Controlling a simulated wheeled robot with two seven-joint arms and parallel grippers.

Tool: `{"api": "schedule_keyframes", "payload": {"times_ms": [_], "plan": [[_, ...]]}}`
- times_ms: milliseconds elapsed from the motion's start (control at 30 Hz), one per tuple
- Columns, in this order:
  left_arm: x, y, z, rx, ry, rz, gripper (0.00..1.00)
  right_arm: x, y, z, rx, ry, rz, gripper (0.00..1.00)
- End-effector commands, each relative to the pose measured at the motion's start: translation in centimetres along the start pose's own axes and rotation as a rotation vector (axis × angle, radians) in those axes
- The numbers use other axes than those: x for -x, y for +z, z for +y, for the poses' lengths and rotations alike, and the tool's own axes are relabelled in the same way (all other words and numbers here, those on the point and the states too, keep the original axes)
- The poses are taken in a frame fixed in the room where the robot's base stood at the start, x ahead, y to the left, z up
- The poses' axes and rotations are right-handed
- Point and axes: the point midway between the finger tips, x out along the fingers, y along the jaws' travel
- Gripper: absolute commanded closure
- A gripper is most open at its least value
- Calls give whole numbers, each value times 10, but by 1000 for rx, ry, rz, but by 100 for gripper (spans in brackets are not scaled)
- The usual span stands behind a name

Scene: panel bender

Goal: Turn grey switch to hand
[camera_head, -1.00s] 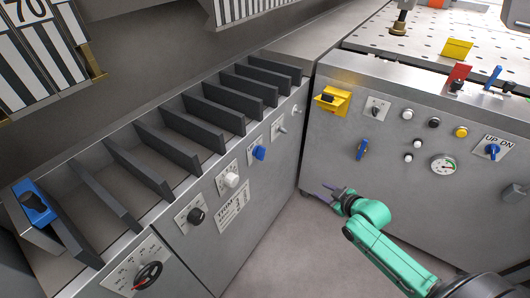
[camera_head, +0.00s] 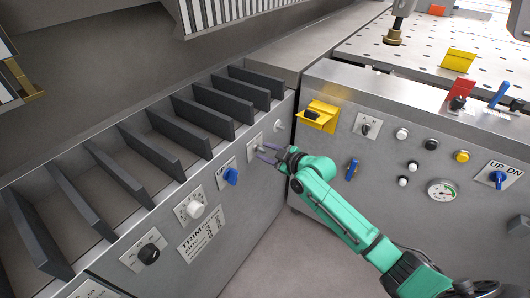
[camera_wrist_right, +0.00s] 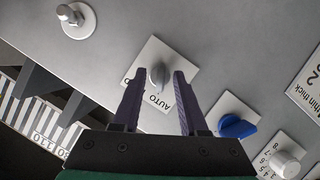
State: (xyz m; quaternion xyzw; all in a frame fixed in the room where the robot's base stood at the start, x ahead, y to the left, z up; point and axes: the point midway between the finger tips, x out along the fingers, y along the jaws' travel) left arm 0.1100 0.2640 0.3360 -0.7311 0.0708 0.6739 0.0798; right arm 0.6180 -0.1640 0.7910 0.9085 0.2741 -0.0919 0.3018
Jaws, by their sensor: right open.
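The grey switch (camera_wrist_right: 158,77) is a small grey knob on a white plate in the wrist view. The plate reads AUTO on the side near my gripper; other lettering is partly hidden by a finger. In the head view the grey switch (camera_head: 256,140) is on the left cabinet's sloping front, near its right end. My right gripper (camera_head: 263,151) is open in front of it. In the wrist view the fingertips of my right gripper (camera_wrist_right: 158,78) appear on either side of the knob; I cannot tell whether they touch it. My left gripper is not in view.
A blue knob (camera_head: 231,175) and a white knob (camera_head: 195,209) lie along the same panel, left of the plate. A small grey fitting (camera_head: 278,123) is to its right. The right cabinet carries a yellow bracket (camera_head: 318,115) and several buttons. Open floor lies between the cabinets.

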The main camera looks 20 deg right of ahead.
Motion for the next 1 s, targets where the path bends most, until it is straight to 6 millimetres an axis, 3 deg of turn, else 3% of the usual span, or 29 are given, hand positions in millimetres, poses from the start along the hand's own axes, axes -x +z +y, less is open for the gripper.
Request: {"api": "schedule_keyframes", "payload": {"times_ms": [267,300,400,1000], "plan": [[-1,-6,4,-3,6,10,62,-7,0,0,2,-1,0,57],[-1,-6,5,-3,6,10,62,-6,0,0,1,-1,0,61],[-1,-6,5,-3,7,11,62,-6,0,0,1,-1,0,100],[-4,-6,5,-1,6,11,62,-6,0,1,-93,-39,0,100]]}}
